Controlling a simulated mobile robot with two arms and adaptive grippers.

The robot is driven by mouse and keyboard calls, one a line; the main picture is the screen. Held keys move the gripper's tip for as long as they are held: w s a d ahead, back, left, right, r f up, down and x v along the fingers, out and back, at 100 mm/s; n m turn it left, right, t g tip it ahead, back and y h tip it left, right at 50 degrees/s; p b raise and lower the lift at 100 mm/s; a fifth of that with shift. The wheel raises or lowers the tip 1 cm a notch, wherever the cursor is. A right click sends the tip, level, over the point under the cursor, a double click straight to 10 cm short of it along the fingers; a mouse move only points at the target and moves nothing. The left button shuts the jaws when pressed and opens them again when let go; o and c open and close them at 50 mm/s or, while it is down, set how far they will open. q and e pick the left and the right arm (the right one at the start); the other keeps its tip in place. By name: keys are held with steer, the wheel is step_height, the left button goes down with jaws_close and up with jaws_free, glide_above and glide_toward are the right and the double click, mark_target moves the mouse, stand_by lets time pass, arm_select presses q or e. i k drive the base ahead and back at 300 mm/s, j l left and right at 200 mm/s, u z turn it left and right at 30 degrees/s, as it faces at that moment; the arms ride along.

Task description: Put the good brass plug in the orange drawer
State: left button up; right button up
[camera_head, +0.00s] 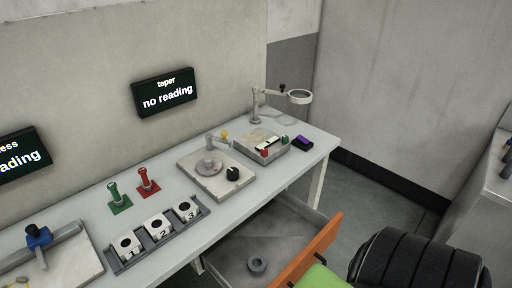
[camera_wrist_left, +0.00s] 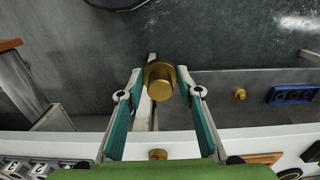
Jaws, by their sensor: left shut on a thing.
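My left gripper (camera_wrist_left: 160,84) is shut on a brass plug (camera_wrist_left: 158,72), with the plug between its two teal fingers in the left wrist view. In the head view the fingers and plug are out of the picture. Another small brass piece (camera_wrist_left: 240,93) and one more brass piece (camera_wrist_left: 158,154) show in the left wrist view. I cannot tell which brass piece is good. My right gripper is not in view.
The taper screen (camera_head: 165,92) reads "no reading". Much of the drawer's floor is clear.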

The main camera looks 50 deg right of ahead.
mark_target(283, 241)
steer(key=l+u, duration=0.1)
steer(key=l, duration=0.45)
steer(key=l+u, duration=0.1)
steer(key=l, duration=0.45)
steer(key=k+l+u, duration=0.1)
steer(key=l, duration=0.95)
steer(key=k+l+u, duration=0.15)
steer(key=l, duration=0.35)
steer(key=l+u, duration=0.1)
steer(key=l, duration=0.45)
